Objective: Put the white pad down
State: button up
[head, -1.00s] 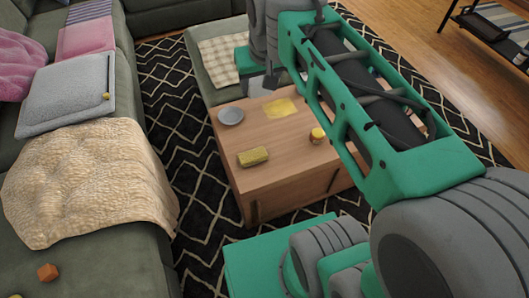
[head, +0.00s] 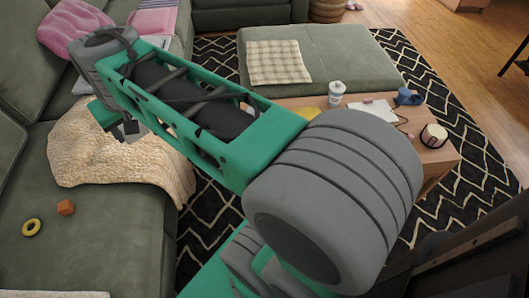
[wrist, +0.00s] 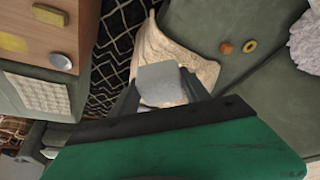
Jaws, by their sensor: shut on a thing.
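The white pad (wrist: 160,82) is between the two grey fingers of my gripper (wrist: 161,92) in the wrist view. The gripper is shut on it. In the head view my gripper (head: 128,130) is at the left, over the sofa near the beige blanket (head: 95,165). My arm hides part of the blanket there. In the wrist view the blanket (wrist: 205,68) lies behind and below the pad. The pad looks held in the air above the sofa; its exact height is hard to tell.
An orange cube (head: 65,207) and a yellow ring (head: 32,227) lie on the green sofa seat (head: 100,235). The wooden table (head: 440,155) holds a white cup (head: 337,90), a blue mug (head: 405,97) and other items. Bare seat lies around the cube and ring.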

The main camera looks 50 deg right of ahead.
jog(key=s+d+f+m+g+h+b, duration=0.25)
jog(key=d+f+m, duration=0.4)
jog(key=d, duration=0.35)
jog(key=s+d+f+m+g+h+b, duration=0.1)
jog(key=s+d+f+m, duration=0.4)
jog(key=d+f, duration=0.4)
jog(key=s+d+f+m+g+b, duration=0.2)
jog(key=s+d+f+m, duration=0.45)
jog(key=s, duration=0.35)
jog(key=s+d+f+m+g+b, duration=0.1)
jog(key=s+d+f+m+g, duration=0.1)
jog(key=s+d+f+m, duration=0.5)
jog(key=shift+m+y, duration=0.3)
jog(key=shift+y, duration=0.15)
jog(key=w+d+f+b, duration=0.1)
jog(key=d+f, duration=0.1)
jog(key=d, duration=0.2)
jog(key=w+d+f+b, duration=0.1)
jog(key=d+f+b, duration=0.1)
jog(key=d, duration=0.3)
jog(key=w+d+f+b, duration=0.1)
jog(key=d+f+b, duration=0.1)
jog(key=d+f, duration=0.2)
jog(key=shift+w+d+f, duration=0.2)
jog(key=shift+w+d, duration=0.05)
jog(key=shift+w+f+b, duration=0.1)
jog(key=shift+f+b, duration=0.3)
jog(key=shift+f, duration=0.95)
